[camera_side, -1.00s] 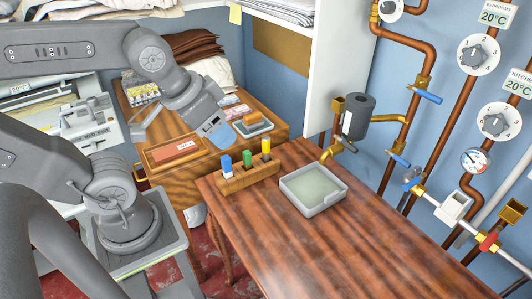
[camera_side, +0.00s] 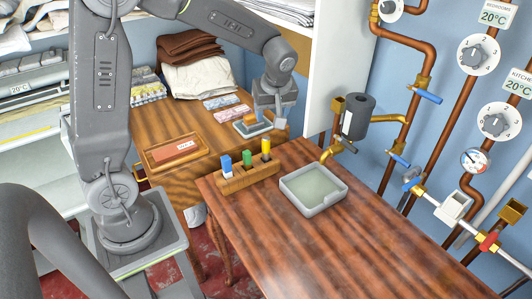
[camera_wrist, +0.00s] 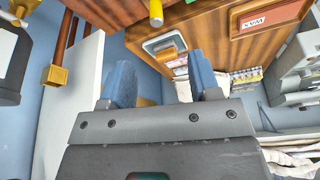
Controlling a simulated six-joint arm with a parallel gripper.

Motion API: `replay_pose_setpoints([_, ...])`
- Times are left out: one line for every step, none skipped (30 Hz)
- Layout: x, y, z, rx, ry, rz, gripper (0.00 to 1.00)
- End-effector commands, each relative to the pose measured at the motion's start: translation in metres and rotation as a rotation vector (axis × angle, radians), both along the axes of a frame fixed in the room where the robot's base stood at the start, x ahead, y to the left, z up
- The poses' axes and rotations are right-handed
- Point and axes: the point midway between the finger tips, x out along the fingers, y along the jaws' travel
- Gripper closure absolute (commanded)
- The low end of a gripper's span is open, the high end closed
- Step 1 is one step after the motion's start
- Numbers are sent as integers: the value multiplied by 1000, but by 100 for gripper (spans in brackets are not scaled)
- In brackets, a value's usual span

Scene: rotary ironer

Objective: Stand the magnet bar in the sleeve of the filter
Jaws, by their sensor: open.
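A wooden rack (camera_side: 246,180) holds upright bars with blue (camera_side: 226,164), green (camera_side: 247,158) and yellow (camera_side: 266,148) tops. I cannot tell which is the magnet bar. The filter appears to be the dark cylinder (camera_side: 358,116) with a white label on the pipework. A brass, square-mouthed fitting (camera_side: 338,104) beside it may be the sleeve; it also shows in the wrist view (camera_wrist: 54,76). My gripper (camera_side: 275,112) is above the far bench, behind the rack. Its blue fingers are apart and empty in the wrist view (camera_wrist: 162,85). A yellow bar end (camera_wrist: 155,14) shows beyond them.
A grey tray (camera_side: 314,207) stands right of the rack on the near table (camera_side: 340,245), whose front is clear. The far bench carries a framed wooden box (camera_side: 174,152) and a small dish (camera_side: 253,127). A white cabinet side (camera_side: 318,75) and copper pipes border the right.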

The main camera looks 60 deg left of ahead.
Motion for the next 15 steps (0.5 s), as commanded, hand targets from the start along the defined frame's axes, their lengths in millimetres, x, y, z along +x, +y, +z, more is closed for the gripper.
replay_pose_setpoints([10,9,-16,10,7,72,43])
replay_pose_setpoints([15,13,-23,17,5,110,43])
replay_pose_setpoints([20,18,-31,24,1,158,43])
replay_pose_setpoints([23,21,-36,29,-1,186,43])
replay_pose_setpoints([26,24,-41,34,-3,212,43])
replay_pose_setpoints([29,27,-47,39,-5,240,43])
replay_pose_setpoints([30,29,-49,42,-9,257,43])
replay_pose_setpoints([31,31,-52,45,-10,270,43])
replay_pose_setpoints([32,32,-55,48,-11,282,43])
replay_pose_setpoints([33,34,-58,49,-11,288,43])
replay_pose_setpoints([33,35,-61,49,-12,292,43])
replay_pose_setpoints([33,37,-66,49,-12,294,43])
replay_pose_setpoints([33,39,-70,49,-12,294,43])
replay_pose_setpoints([33,40,-75,49,-11,294,43])
replay_pose_setpoints([32,43,-82,48,-10,292,43])
